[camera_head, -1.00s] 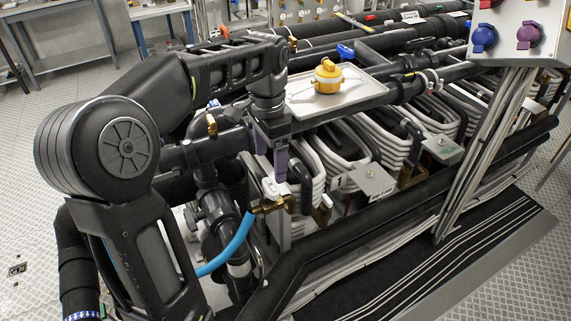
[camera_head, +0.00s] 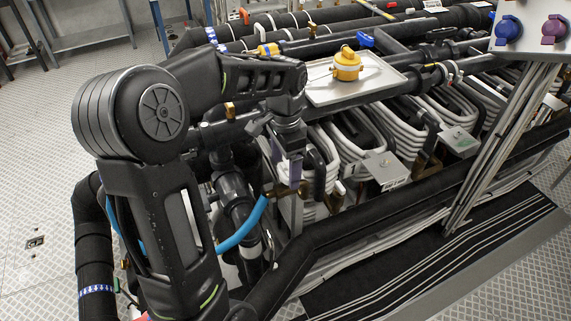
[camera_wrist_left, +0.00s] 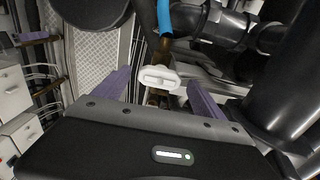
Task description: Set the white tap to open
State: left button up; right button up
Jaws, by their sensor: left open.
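The white tap (camera_wrist_left: 157,77) shows in the left wrist view as a small white handle on a brass fitting, just below the end of a blue hose. My left gripper (camera_wrist_left: 159,80) is open, with one purple finger on each side of the tap in that picture. I see gaps between the handle and both fingers; I cannot tell how deep the tap sits between them. In the head view my left gripper (camera_head: 290,168) points down by the brass fitting (camera_head: 282,191) at the end of the blue hose (camera_head: 243,231). The tap is not clear there. My right gripper is not in view.
Black pipes and white coiled tubes (camera_head: 365,150) crowd the area right of my left gripper. A yellow valve (camera_head: 347,67) stands on a metal tray (camera_head: 378,84) behind. A thick black rail (camera_head: 375,210) runs across the front. Open floor (camera_head: 35,190) lies at the left.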

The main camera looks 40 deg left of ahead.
pick_arm(q)
jog(key=shift+f, duration=0.3)
jog(key=c, duration=1.4)
